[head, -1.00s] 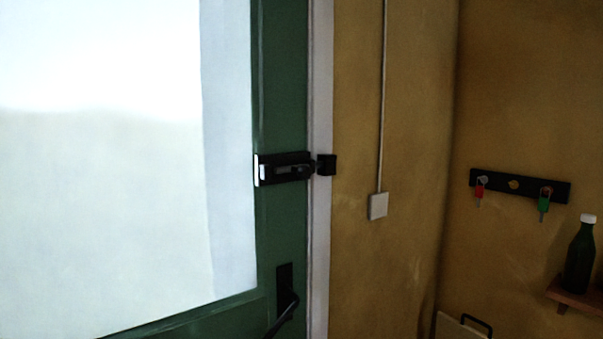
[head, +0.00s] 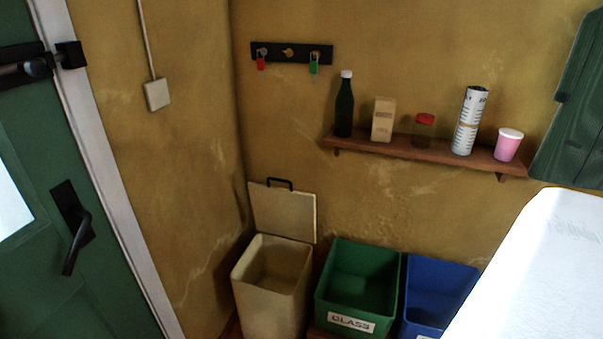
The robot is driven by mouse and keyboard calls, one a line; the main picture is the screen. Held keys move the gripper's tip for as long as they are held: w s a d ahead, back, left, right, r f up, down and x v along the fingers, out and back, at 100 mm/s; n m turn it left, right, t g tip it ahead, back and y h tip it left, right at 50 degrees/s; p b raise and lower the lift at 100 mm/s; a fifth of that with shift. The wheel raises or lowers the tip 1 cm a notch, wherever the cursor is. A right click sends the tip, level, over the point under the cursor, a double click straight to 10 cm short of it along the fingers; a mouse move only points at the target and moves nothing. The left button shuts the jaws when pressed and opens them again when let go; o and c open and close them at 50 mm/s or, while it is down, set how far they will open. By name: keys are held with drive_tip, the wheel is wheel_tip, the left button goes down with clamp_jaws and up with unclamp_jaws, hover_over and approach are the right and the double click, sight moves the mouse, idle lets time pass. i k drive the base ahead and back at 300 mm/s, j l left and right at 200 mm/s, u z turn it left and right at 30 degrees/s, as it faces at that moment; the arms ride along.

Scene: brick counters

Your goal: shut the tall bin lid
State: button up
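The tall bin (head: 270,306) is cream coloured and stands in the corner by the wall, left of the green bin. Its top is open and the inside looks empty as far as I can see. Its lid (head: 283,211) stands up at the back, tilted toward the wall, with a black handle (head: 279,183) on its upper edge. My gripper is not in view.
A green bin (head: 344,322) labelled GLASS and a blue bin (head: 437,292) stand to the right. A wooden shelf (head: 400,149) with bottles and containers hangs above. A bright white surface (head: 540,270) fills the lower right. The green door (head: 100,270) is at left.

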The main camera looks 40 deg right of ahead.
sight(290, 214)
drive_tip(key=z, duration=1.1)
